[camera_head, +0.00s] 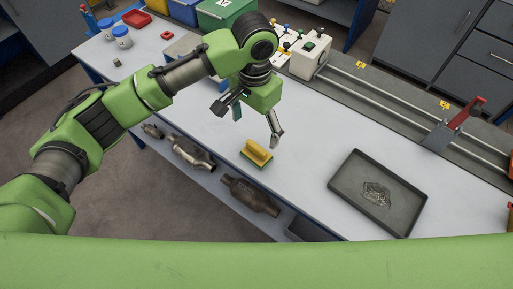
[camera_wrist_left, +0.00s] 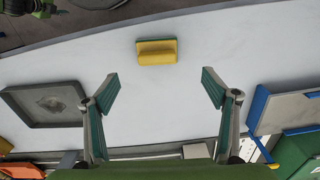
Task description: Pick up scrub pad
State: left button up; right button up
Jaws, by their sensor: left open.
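The scrub pad (camera_head: 257,154) is a yellow block with a raised grip and a green underside. It lies on the white bench top near its front edge. It also shows in the left wrist view (camera_wrist_left: 157,51), at the top middle, beyond the fingertips. My left gripper (camera_head: 254,124) is above the bench, just behind and above the pad. Its fingers are spread wide with nothing between them, as the left wrist view (camera_wrist_left: 158,88) also shows. The pad is apart from the fingers. My right gripper is in neither view.
A dark tray (camera_head: 341,176) holding a grey pile stands on the bench to the right. A rail fixture with a red-handled clamp (camera_head: 441,137) runs along the back. White tubs (camera_head: 122,41) and a red tray (camera_head: 137,18) are at far left. The bench around the pad is clear.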

aim_at(257, 146)
pick_arm(q)
notch_tip(257, 146, down, 3)
jog(key=shift+f, duration=0.15)
notch_tip(257, 146, down, 3)
jog(key=shift+s+d+f+p, duration=0.1)
jog(key=shift+s+p, duration=0.05)
jog(key=shift+p, duration=0.3)
notch_tip(257, 146, down, 3)
jog(key=shift+s+f, duration=0.1)
jog(key=shift+d+f, duration=0.1)
jog(key=shift+f, duration=0.05)
jog(key=c, duration=1.3)
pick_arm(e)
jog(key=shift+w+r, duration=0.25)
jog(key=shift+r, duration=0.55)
